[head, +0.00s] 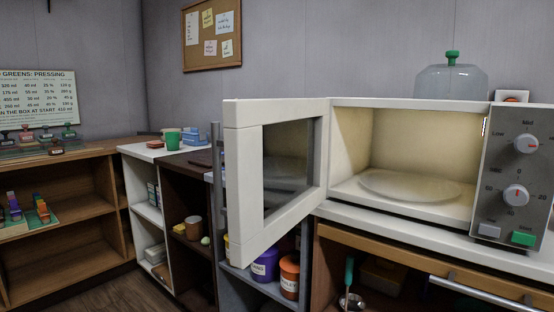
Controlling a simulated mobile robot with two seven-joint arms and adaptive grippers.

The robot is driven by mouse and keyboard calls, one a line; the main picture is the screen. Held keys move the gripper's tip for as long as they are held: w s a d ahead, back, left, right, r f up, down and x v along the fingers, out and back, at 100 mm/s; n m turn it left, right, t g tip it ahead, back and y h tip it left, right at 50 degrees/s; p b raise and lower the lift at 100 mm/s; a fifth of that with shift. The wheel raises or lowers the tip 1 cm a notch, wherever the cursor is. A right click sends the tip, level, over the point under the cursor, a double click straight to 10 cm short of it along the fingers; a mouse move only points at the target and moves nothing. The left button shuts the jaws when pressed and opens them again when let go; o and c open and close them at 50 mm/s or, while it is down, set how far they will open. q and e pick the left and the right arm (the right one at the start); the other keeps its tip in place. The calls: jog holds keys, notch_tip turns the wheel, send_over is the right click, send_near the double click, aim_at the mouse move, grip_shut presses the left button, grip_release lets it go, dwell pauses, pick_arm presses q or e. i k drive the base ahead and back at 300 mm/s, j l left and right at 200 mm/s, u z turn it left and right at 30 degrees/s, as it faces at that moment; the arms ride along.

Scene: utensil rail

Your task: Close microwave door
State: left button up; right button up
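The microwave (410,106) stands on the counter at the right, with its lit interior and round plate (410,186) in view. The inside looks empty apart from the plate. Its white-framed door (240,190) is wide open, hinged on the left side of the opening and swung out toward me. The door has a dark window (288,165). The control panel (515,180), with two knobs, a white button and a green button, is on the right of the opening. Neither of my grippers shows in the head view.
A clear dome with a green knob (450,82) sits on top of the microwave. Below the counter is a drawer with a metal handle (480,294). Purple and orange tubs (289,276) stand on a shelf behind the door. Low shelves (70,205) line the left.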

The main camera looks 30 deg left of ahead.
aim_at(276, 151)
jog(key=i+j+z, duration=0.1)
jog(key=j, duration=0.45)
jog(key=j+z, duration=0.1)
jog(key=j, duration=0.5)
jog(key=i+j+z, duration=0.1)
jog(key=j, duration=0.3)
jog(key=i+j, duration=0.35)
jog(key=i+z, duration=0.05)
